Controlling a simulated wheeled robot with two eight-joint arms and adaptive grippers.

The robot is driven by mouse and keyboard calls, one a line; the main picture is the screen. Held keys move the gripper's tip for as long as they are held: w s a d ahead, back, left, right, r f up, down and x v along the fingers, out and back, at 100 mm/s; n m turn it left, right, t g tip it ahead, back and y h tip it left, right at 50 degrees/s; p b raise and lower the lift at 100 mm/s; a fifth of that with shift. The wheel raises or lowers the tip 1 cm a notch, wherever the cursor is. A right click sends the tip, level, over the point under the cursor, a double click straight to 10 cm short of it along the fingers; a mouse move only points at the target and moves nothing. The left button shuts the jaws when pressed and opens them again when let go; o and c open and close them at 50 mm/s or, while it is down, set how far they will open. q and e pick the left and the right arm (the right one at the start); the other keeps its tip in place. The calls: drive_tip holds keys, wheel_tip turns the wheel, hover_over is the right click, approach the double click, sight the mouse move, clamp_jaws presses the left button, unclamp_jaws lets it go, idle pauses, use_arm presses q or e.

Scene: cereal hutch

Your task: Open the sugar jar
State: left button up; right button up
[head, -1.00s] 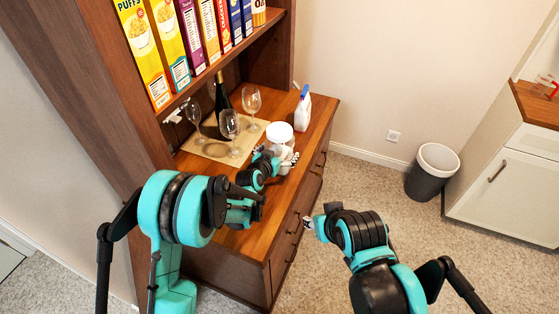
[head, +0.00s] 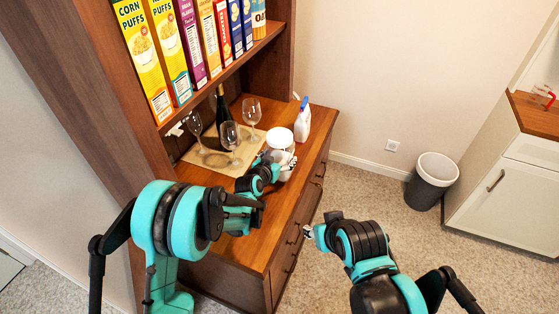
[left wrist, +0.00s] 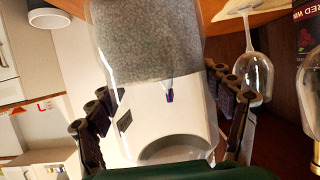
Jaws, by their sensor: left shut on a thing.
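The white sugar jar (head: 279,137) stands on the wooden counter, its round white top facing up in the head view. My left gripper (head: 284,160) is shut on the jar's body, below the top, from the near side. In the left wrist view the jar's clear and white body (left wrist: 165,95) fills the space between the two dark fingers, which lie on either side of it. The gripper hides part of the jar in the head view. My right gripper (head: 320,224) is in front of the counter, apart from the jar; its finger gap is too small to read.
Several wine glasses (head: 230,135) and a dark bottle (head: 222,108) stand on a light mat (head: 210,160) left of the jar. A white spray bottle (head: 303,122) stands behind it. Cereal boxes (head: 168,45) line the shelf above. A grey bin (head: 432,182) is on the floor.

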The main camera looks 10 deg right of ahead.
use_arm(q)
drive_tip(key=s+d+r+p, duration=0.4)
drive_tip(key=s+d+r, duration=0.3)
drive_tip(key=d+r, duration=0.1)
drive_tip(key=shift+s+d+r, duration=0.2)
drive_tip(key=shift+s+d, duration=0.15)
drive_tip(key=shift+s, duration=0.05)
drive_tip(key=o, duration=1.1)
drive_tip(key=c, duration=1.1)
drive_tip(key=shift+f, duration=0.1)
